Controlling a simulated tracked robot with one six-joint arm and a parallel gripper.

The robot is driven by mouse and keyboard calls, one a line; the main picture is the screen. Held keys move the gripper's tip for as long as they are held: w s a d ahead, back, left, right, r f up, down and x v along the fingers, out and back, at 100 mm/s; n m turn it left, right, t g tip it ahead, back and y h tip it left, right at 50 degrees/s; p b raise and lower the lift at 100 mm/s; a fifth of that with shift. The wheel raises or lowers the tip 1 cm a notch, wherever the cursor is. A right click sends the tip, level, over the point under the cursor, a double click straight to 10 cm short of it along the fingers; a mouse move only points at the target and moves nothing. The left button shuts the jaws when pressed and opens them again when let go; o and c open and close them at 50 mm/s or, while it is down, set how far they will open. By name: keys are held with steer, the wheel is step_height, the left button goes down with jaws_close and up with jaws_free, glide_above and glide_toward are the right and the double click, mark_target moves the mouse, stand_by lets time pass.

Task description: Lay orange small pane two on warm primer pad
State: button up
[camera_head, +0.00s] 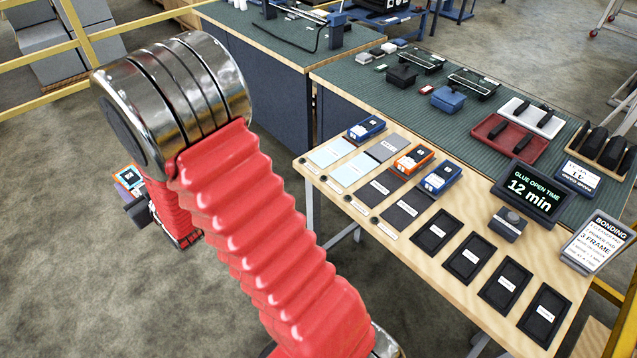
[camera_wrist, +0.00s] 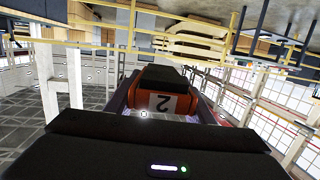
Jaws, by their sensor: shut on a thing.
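My gripper (camera_head: 131,190) is out at the far left, beyond my red-sleeved arm, over the floor and well away from the table. It is shut on an orange small pane (camera_head: 128,177). In the wrist view the orange pane (camera_wrist: 139,101) carries a white label with a 2 and sits between the jaws (camera_wrist: 163,100). Light blue pads (camera_head: 330,152), a grey pad (camera_head: 385,148) and dark pads (camera_head: 380,190) lie on the wooden table. Their labels are too small to read, so I cannot tell which is the warm primer pad.
Blue panes (camera_head: 441,181) and another orange pane (camera_head: 414,160) rest on the pads' row. Several black trays (camera_head: 437,231) line the front edge. A "GLUE OPEN TIME 12 min" display (camera_head: 531,193) and a bonding sign (camera_head: 597,243) stand to the right. A yellow rail (camera_head: 45,47) crosses behind.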

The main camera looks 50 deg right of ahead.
steer(key=shift+d, duration=0.1)
steer(key=s+d+m+g+h, duration=0.1)
steer(key=s+d+m+h, duration=0.15)
steer(key=d, duration=0.65)
steer(key=s+d+m+g+h, duration=0.1)
steer(key=d+m+h, duration=0.25)
steer(key=d, duration=0.55)
steer(key=m+g+h, duration=1)
steer(key=m+g, duration=0.4)
steer(key=g, duration=0.3)
glide_above(380, 187)
step_height(380, 187, down, 2)
steer(key=shift+a+f, duration=0.15)
steer(key=shift+f, duration=2.95)
